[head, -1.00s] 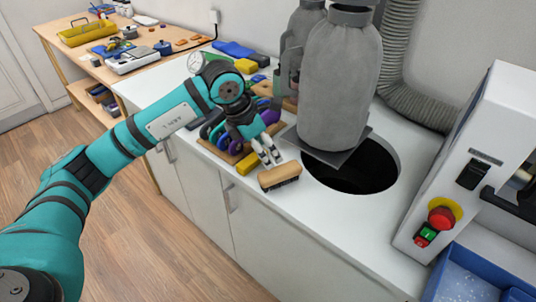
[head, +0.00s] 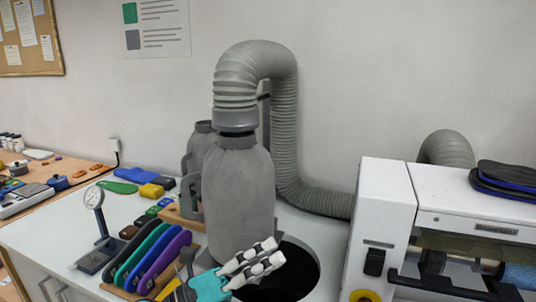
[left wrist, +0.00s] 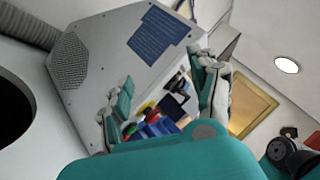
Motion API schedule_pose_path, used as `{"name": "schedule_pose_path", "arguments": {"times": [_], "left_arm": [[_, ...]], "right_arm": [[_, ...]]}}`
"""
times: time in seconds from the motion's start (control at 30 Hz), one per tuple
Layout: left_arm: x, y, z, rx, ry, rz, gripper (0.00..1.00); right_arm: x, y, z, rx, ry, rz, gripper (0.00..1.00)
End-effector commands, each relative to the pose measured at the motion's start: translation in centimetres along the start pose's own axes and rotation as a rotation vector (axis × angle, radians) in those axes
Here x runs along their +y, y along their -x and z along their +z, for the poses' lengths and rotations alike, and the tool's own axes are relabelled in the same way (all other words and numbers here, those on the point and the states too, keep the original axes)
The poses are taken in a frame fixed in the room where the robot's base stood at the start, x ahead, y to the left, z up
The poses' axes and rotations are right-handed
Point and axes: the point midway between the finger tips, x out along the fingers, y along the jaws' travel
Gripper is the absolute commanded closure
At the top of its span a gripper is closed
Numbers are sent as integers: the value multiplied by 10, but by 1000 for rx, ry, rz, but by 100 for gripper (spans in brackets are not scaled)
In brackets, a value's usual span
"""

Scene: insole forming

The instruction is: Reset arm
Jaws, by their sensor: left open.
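My left gripper (head: 274,252) shows at the bottom of the head view, in front of the dark round hole (head: 296,272) in the counter. Its pale fingers point up and to the right. In the left wrist view the two fingers (left wrist: 164,92) stand wide apart with nothing held between them. Beyond them is a grey machine housing (left wrist: 120,60) with a perforated panel. My right gripper is in neither view.
A grey bag-like cylinder (head: 240,195) with a thick hose (head: 285,130) stands beside the hole. A rack of coloured insoles (head: 150,255) and a dial gauge (head: 94,197) are on the left. A white machine (head: 385,215) stands on the right.

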Motion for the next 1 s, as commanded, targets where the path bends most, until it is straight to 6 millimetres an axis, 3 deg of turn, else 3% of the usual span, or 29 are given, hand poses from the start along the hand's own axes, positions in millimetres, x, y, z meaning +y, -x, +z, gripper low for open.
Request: {"name": "schedule_pose_path", "arguments": {"times": [0.07,0.17,0.27,0.33,0.43,0.5,0.6,0.77,1.0], "left_arm": [[-6,16,25,-244,205,-64,38],[10,54,56,-563,466,-90,38],[49,109,68,-878,735,-51,38],[83,151,59,-1082,916,11,38],[124,206,26,-1331,1143,128,38],[146,241,-8,-1479,1286,228,38],[164,278,-59,-1640,1451,371,38],[171,314,-125,-1802,1633,565,38],[158,347,-206,-1946,1825,827,38]], "right_arm": [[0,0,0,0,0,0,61],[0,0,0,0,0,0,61],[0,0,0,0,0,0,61],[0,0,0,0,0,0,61],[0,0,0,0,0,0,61],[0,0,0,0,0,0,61],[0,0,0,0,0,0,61],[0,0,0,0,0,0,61],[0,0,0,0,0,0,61]]}}
